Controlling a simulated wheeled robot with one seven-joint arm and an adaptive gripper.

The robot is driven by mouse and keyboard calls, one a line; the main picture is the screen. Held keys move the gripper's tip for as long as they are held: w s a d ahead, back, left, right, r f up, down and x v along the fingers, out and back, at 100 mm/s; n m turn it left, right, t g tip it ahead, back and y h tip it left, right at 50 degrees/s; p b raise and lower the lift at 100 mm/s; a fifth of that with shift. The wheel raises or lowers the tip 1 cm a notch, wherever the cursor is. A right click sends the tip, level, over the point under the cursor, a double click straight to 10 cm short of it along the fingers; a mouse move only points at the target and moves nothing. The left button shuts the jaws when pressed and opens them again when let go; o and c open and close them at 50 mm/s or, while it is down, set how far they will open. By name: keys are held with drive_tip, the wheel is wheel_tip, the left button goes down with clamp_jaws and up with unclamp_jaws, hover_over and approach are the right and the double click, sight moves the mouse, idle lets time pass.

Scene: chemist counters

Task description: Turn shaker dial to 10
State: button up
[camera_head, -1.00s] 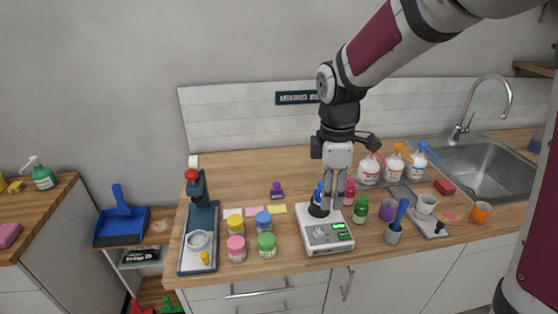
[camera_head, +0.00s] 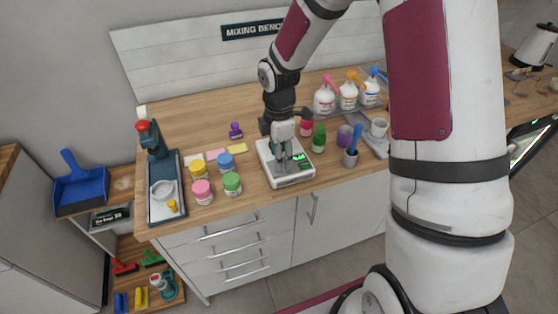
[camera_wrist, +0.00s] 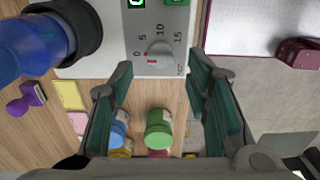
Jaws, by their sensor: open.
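The shaker (camera_head: 289,180) is a white box with green displays on the mixing bench's front edge. In the wrist view its panel (camera_wrist: 112,45) shows a grey dial (camera_wrist: 160,57) with 0, 5, 10 and 15 around it. A small red mark lies on the dial's left part, nearer the 0 side than the 10; its exact reading is unclear. My gripper (camera_head: 284,158) is over the shaker, pointing down. In the wrist view its open fingers (camera_wrist: 160,68) stand either side of the dial, apparently without touching it. A blue bottle (camera_wrist: 28,46) sits in the shaker's black holder (camera_wrist: 82,28).
Green (camera_head: 232,183), pink (camera_head: 202,192), blue (camera_head: 226,163) and yellow (camera_head: 198,170) jars stand left of the shaker. Green (camera_head: 319,139) and red (camera_head: 306,126) bottles and a cup with a blue tool (camera_head: 351,156) stand to its right. White pump bottles (camera_head: 348,97) are behind.

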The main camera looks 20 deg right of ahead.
drive_tip(key=shift+f, duration=1.25)
drive_tip(key=shift+c, duration=0.6)
clamp_jaws()
